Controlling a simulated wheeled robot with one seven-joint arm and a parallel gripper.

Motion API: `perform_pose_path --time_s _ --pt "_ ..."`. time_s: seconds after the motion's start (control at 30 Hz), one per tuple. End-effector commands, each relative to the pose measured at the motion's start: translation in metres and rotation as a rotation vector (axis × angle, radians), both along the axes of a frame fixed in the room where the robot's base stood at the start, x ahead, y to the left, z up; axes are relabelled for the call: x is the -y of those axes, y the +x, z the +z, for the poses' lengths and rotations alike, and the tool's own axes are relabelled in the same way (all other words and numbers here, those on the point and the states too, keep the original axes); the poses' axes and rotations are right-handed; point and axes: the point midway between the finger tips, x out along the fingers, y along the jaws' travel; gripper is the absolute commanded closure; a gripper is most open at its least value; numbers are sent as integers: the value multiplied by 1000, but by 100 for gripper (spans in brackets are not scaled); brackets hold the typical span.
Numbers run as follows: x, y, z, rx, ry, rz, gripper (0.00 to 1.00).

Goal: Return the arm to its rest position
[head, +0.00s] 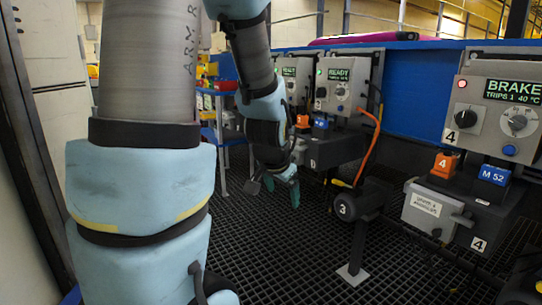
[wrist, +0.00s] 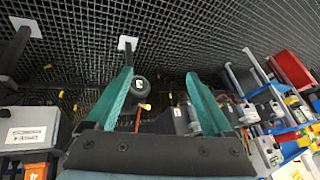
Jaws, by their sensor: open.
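My gripper (head: 282,186) hangs at the end of my arm, fingers pointing down, over the dark grated floor in the head view. In the wrist view my gripper (wrist: 160,74) shows two teal fingers spread wide apart with nothing held between them. My arm's large pale-blue links fill the left of the head view and hide part of the scene behind.
Right of my gripper stands a black round unit (head: 345,207) marked 3 on a post, with an orange cable (head: 371,142) above. Machines stand along a blue wall (head: 415,85), one panel (head: 510,93) reading BRAKE. Grated floor (head: 275,250) is open below. A blue shelf (head: 228,139) stands behind.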

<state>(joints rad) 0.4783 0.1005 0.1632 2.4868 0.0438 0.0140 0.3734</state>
Motion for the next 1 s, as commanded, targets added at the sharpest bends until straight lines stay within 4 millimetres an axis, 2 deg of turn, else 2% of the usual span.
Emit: perform_pose_path --time_s 0.03,0.2,0.47,0.53,0.77,0.97,1.0 --pt "-19 -10 -5 -60 -14 88 14" --pt "-59 -46 -17 -230 -48 325 14" --pt "-97 -97 -24 -424 -78 618 14" --pt "-95 -98 -5 -427 -77 619 14" --pt "-95 -97 34 -425 -76 614 14" --pt "-95 -97 85 -424 -76 612 14" --pt "-95 -97 99 -423 -77 612 14"
